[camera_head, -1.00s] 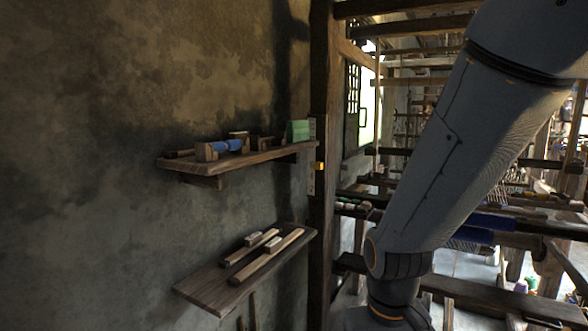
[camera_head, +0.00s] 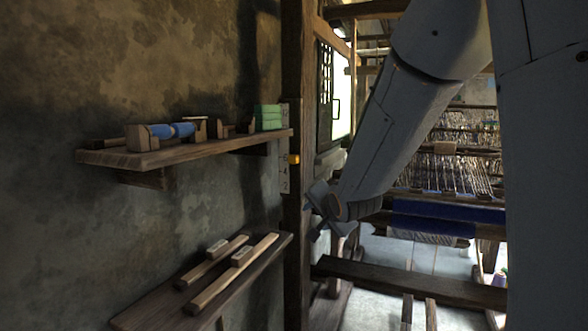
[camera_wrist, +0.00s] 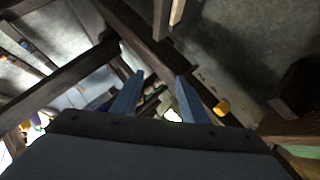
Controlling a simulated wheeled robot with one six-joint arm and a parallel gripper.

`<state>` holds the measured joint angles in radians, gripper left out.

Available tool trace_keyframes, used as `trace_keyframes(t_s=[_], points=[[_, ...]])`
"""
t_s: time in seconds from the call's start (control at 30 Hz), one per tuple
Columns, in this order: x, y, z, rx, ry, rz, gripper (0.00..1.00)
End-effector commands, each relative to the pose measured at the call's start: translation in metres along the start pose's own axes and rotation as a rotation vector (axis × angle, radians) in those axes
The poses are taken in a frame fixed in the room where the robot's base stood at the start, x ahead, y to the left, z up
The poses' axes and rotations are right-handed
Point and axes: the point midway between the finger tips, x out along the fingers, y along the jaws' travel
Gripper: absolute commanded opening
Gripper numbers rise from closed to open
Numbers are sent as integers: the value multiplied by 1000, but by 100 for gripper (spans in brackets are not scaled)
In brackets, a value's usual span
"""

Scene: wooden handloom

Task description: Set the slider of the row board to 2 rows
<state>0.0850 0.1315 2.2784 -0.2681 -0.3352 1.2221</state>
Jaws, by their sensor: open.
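The row board (camera_head: 285,178) is a narrow pale strip with dark numbers, upright on the wooden post. Its yellow slider (camera_head: 294,159) sits just above the mark that looks like 4; a 2 shows lower down. My gripper (camera_wrist: 160,78) is open, with nothing between its two blue-grey fingers. In the wrist view the yellow slider (camera_wrist: 221,107) is to the right of the right finger, apart from it. In the head view my gripper is right of the post and lower than the slider; its fingertips are hard to make out there.
An upper shelf (camera_head: 115,158) holds blue spools and a green block (camera_head: 269,117) close to the board. A lower shelf (camera_head: 150,308) carries wooden bars. The wooden post (camera_head: 298,225) stands beside the board. Loom beams (camera_head: 420,285) and blue cloth fill the right side.

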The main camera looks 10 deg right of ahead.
Motion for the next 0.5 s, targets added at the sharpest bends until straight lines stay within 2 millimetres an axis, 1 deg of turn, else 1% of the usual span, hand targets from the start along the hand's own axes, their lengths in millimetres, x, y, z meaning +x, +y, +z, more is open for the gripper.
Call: trace_keyframes(t_s=[0.03, 0.07, 0.1, 0.2, 0.3, 0.33, 0.4, 0.5], points=[[10, -20, -14, 81, 30, -84, 41], [13, -32, -22, 133, 42, -134, 41], [16, -48, -31, 195, 51, -199, 41], [18, -83, -49, 329, 51, -343, 41], [16, -107, -60, 423, 34, -447, 41], [15, -112, -62, 444, 28, -470, 41], [14, -121, -66, 478, 17, -509, 41], [15, -129, -69, 501, 7, -536, 41]])
